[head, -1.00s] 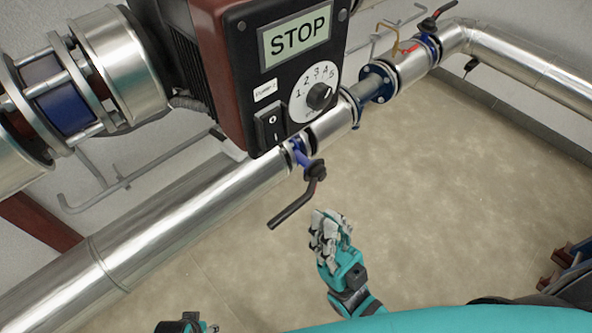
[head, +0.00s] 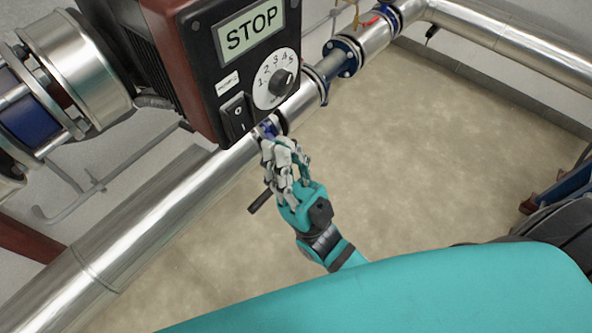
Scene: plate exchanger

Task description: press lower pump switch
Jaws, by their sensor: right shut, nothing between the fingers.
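The pump's control box (head: 215,60) shows at the top of the head view, with a display (head: 250,28) reading STOP. A round dial (head: 277,82) numbered 1 to 5 sits below the display. A black rocker switch (head: 235,118) marked 0 and I is at the box's lower left, under a small white label (head: 228,84). My right gripper (head: 272,148) is shut and empty, just below and right of the switch, apart from it in the picture. It covers most of a valve with a black handle (head: 260,202). My left gripper is not in view.
A large silver pipe (head: 150,215) runs diagonally below the box. A flanged pipe (head: 345,57) continues to the upper right. The beige floor (head: 430,140) to the right is clear. Dark equipment (head: 565,210) stands at the right edge.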

